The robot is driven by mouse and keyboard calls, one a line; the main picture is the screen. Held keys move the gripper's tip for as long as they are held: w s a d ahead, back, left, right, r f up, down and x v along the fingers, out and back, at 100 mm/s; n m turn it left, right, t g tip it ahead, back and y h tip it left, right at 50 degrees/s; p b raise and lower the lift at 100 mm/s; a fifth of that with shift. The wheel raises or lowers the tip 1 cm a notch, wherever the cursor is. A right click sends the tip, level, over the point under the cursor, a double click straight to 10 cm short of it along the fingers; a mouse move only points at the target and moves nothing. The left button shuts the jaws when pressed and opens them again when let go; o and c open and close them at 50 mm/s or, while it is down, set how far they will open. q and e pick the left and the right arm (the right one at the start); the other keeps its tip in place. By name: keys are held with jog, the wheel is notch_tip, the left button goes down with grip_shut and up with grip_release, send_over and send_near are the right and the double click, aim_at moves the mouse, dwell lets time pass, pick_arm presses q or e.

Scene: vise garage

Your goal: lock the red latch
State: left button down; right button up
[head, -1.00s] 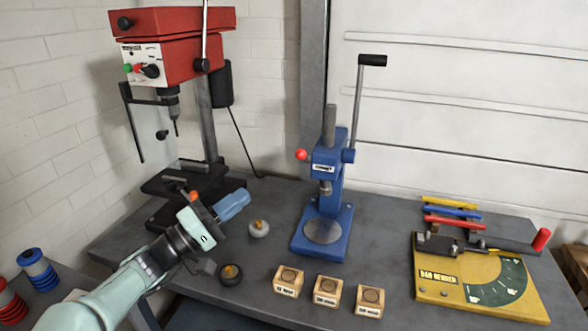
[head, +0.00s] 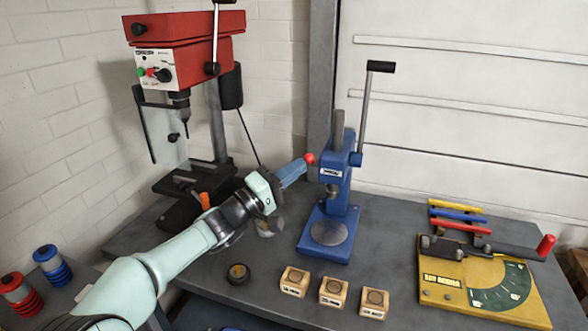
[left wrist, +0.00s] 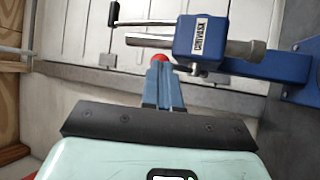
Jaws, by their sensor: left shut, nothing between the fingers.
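The red latch knob (head: 310,158) sticks out from the left side of the blue arbor press (head: 340,180), near the top of its body. My left gripper (head: 303,166) is shut and empty, its blue fingers pointing right and their tips at the knob. In the left wrist view the closed fingers (left wrist: 161,82) end just at the red knob (left wrist: 161,58), hiding its lower part. I cannot tell whether they touch it. The blue press head (left wrist: 200,38) is to the right of the fingertips there. My right gripper is not in view.
A red drill press (head: 188,50) stands at the back left. Several wooden blocks (head: 332,292) line the front, with a dark round piece (head: 238,274) left of them. A yellow bender (head: 455,290) lies at the right.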

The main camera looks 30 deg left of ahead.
pick_arm(q)
jog(key=shift+r, duration=0.1)
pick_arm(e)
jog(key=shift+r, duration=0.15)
pick_arm(q)
jog(key=shift+w+r+n+g+p, duration=0.1)
jog(key=shift+r+n+g+p, duration=0.4)
jog(key=shift+p, duration=0.7)
jog(key=w+r+n+g+y+p, duration=0.1)
jog(key=p, duration=0.3)
jog(key=w+r+n+g+y+p, duration=0.1)
jog(key=w+r+g+p, duration=0.1)
jog(key=p, duration=0.3)
jog(key=shift+a+r+n+g, duration=0.25)
jog(key=shift+a+n+g, duration=0.05)
jog(key=shift+a, duration=0.05)
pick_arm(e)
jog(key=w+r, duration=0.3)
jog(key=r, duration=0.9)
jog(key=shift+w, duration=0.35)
pick_arm(q)
jog(key=shift+r+p, duration=0.1)
jog(key=shift+p, duration=0.2)
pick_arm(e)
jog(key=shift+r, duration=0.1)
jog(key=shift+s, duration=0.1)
